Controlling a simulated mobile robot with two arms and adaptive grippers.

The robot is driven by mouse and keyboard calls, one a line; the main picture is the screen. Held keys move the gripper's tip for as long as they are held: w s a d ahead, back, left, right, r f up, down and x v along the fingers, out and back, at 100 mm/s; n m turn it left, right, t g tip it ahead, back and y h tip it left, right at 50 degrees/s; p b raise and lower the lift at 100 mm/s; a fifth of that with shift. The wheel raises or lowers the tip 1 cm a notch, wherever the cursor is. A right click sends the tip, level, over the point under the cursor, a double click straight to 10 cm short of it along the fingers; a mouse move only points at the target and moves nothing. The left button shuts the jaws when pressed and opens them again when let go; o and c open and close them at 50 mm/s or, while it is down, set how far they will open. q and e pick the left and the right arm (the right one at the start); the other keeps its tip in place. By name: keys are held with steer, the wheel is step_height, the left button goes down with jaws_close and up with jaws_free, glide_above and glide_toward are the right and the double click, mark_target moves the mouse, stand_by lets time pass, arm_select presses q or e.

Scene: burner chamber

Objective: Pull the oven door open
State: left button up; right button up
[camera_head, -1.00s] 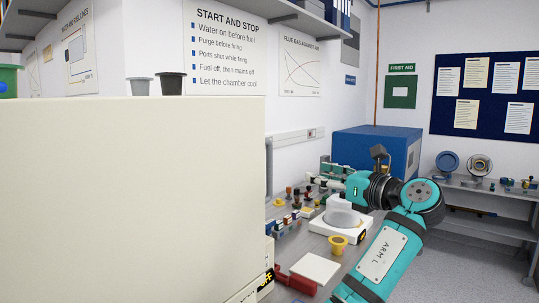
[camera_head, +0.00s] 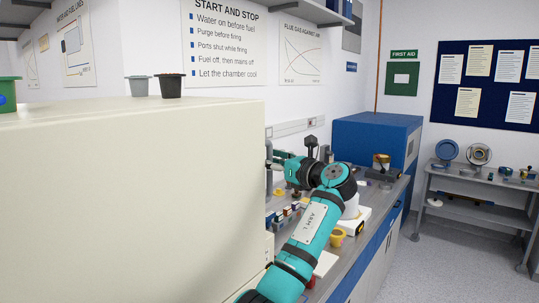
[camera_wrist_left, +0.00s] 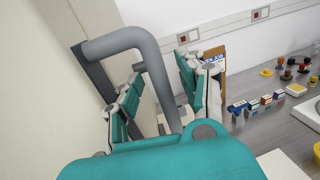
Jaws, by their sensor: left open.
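The oven (camera_head: 130,200) is the large cream box filling the left of the head view. Its grey handle (camera_head: 268,152) stands out at the box's right edge. In the left wrist view the handle (camera_wrist_left: 150,62) is a bent grey bar on the cream door panel (camera_wrist_left: 45,75). My left gripper (camera_head: 280,165) is open at the handle. In the wrist view its two fingers (camera_wrist_left: 163,75) lie on either side of the bar, with the bar between them. Whether either finger touches it I cannot tell. The door's seam is not visible. My right gripper is not in view.
A bench with small coloured parts (camera_wrist_left: 260,103) runs behind my left arm. A yellow cup (camera_head: 337,237) and a blue cabinet (camera_head: 375,142) stand along it. The floor (camera_head: 450,260) at the right is clear.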

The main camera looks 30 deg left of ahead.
arm_select(q)
steer(key=shift+w+a, duration=0.1)
steer(key=shift+a, duration=0.35)
jaws_close()
stand_by(0.4)
